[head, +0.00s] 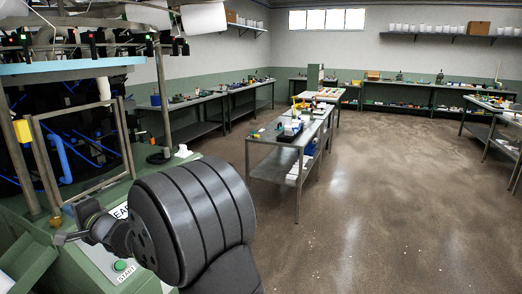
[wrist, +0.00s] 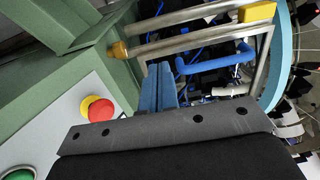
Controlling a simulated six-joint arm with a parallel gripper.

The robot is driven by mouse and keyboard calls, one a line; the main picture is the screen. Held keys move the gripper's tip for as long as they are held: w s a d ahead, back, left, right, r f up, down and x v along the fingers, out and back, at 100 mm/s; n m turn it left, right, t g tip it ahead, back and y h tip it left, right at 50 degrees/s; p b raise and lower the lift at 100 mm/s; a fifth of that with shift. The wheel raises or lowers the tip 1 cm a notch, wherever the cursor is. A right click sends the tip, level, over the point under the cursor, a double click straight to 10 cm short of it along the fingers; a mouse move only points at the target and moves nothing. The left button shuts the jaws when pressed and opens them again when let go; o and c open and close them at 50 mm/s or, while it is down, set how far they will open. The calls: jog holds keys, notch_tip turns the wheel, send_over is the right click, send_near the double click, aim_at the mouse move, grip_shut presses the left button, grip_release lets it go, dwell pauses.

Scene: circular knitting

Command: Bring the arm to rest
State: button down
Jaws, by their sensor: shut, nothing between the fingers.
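My gripper (head: 62,238) is at the lower left of the head view, in front of the knitting machine's green base. Most of it is hidden behind my large dark wrist joint. In the wrist view, the two blue-grey fingers of my gripper (wrist: 159,72) are together, with nothing seen between them. They point toward the machine's metal-framed guard (wrist: 200,25). The circular knitting machine (head: 88,175) fills the left of the head view, with a dark interior and blue tubes.
The machine's panel carries a green start button (head: 120,266), and a red stop button (wrist: 100,109) shows in the wrist view. A metal worktable (head: 275,150) with small items stands mid-room. Benches line the walls. The floor (head: 390,220) to the right is open.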

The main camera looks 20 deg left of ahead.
jog(key=shift+s+a+f+m+t, duration=0.1)
jog(key=shift+s+a+f+t, duration=0.1)
jog(key=shift+s, duration=0.35)
jog(key=shift+s+a+f+m+t, duration=0.1)
jog(key=shift+s+a+f, duration=0.1)
jog(key=shift+s, duration=0.3)
jog(key=shift+s+a+f+m+t, duration=0.1)
jog(key=shift+s+a+f, duration=0.1)
jog(key=shift+s, duration=0.35)
